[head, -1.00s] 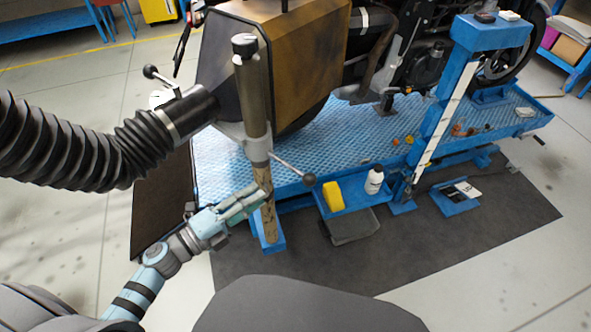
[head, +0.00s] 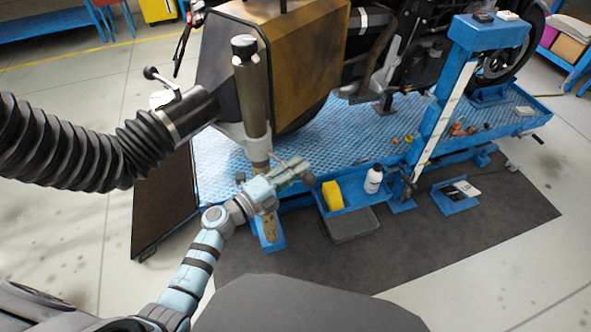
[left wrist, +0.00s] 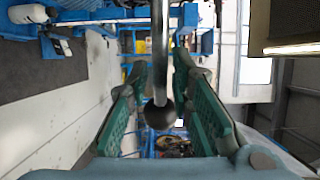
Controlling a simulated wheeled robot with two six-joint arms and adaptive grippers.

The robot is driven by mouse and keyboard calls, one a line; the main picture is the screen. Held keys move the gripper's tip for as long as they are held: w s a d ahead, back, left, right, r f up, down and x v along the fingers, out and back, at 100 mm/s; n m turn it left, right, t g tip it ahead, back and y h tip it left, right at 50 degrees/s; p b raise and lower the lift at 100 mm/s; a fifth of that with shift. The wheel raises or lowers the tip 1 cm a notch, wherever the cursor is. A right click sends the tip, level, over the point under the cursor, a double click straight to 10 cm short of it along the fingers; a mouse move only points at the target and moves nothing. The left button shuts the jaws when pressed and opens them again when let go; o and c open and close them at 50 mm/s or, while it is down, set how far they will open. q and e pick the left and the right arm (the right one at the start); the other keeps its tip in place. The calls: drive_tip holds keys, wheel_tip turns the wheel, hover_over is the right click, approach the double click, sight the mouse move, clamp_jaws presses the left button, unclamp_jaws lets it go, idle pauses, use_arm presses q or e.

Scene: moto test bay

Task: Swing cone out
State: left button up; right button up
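The cone (head: 225,55), a large faceted hood with dark sides and a tan face, joins the black ribbed hose (head: 70,150) and stands beside the upright post (head: 252,95). A lever with a dark ball knob (head: 308,180) sticks out low on the post. My left gripper (head: 292,170) is at this lever. In the left wrist view, its teal fingers stand apart on either side of the lever rod (left wrist: 160,45), with the ball knob (left wrist: 160,114) between them. I see gaps on both sides of the rod. My right gripper is not in view.
The motorcycle (head: 430,60) stands on the blue platform (head: 215,170) behind the post. A yellow block (head: 332,194) and a white bottle (head: 373,180) sit on a blue side tray. Another ball-ended handle (head: 150,72) is near the hose end. The dark mat (head: 440,265) is clear in front.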

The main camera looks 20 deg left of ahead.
use_arm(q)
clamp_jaws()
